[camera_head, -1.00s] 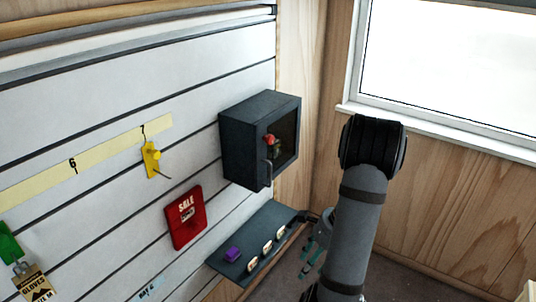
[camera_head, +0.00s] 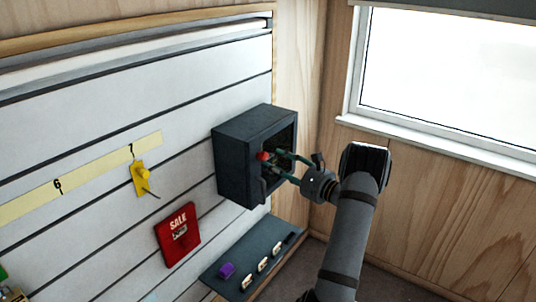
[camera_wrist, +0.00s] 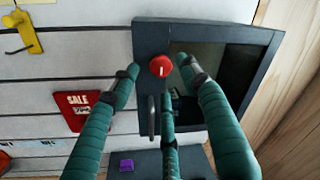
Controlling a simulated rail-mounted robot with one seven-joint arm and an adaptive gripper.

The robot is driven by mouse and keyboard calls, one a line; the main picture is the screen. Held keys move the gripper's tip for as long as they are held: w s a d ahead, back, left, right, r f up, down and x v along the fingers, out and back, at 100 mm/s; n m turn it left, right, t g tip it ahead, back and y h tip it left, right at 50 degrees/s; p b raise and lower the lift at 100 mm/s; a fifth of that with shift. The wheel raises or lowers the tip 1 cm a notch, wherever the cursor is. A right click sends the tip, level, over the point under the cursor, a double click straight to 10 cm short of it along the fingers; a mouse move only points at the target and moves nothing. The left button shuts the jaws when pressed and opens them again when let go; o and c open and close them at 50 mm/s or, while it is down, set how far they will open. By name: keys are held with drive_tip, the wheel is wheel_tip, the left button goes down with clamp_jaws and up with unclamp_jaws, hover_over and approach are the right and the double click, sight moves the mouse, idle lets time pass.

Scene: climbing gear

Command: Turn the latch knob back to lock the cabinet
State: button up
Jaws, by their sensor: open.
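The dark grey cabinet (camera_head: 240,150) hangs on the slatted wall and also shows in the wrist view (camera_wrist: 260,40). Its front has a dark window, and the door looks closed. The red latch knob (camera_head: 263,156) sits on the door frame; in the wrist view the knob (camera_wrist: 160,66) shows a short pale vertical mark. A bar handle (camera_wrist: 153,117) is below the knob. My gripper (camera_head: 284,166) is open in front of the cabinet. In the wrist view its green-padded fingers (camera_wrist: 160,80) spread to either side of the knob, apparently without touching it.
A grey shelf (camera_head: 262,240) below the cabinet holds a purple block (camera_head: 226,270) and several small pale items. A red SALE sign (camera_head: 178,235) and a yellow hook (camera_head: 140,178) are on the wall to the left. A window (camera_head: 440,85) is at right.

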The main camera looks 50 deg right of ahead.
sight(266, 157)
drive_tip(key=shift+w+d+p, duration=0.15)
drive_tip(key=shift+w+p, duration=0.25)
drive_tip(key=shift+w, duration=0.7)
drive_tip(key=shift+w+d+p, duration=0.15)
drive_tip(key=shift+w+p, duration=0.2)
drive_tip(key=shift+w, duration=0.75)
drive_tip(key=shift+c, duration=0.3)
drive_tip(key=c, duration=1.1)
drive_tip(key=shift+m, duration=0.4)
drive_tip(key=m, duration=0.4)
drive_tip(key=shift+r+g, duration=0.15)
drive_tip(key=shift+g, duration=0.15)
drive_tip(key=m+p, duration=0.1)
drive_tip(key=m, duration=0.1)
drive_tip(key=m+p, duration=0.1)
drive_tip(key=m, duration=0.1)
drive_tip(key=shift+d+r+g+y, duration=0.1)
drive_tip(key=shift+g+y, duration=0.2)
drive_tip(key=m+y+p, duration=0.1)
drive_tip(key=m, duration=0.3)
drive_tip(key=shift+p, duration=0.3)
drive_tip(key=shift+d+m+p, duration=0.1)
drive_tip(key=shift+m+p, duration=0.35)
drive_tip(key=shift+m, duration=1.35)
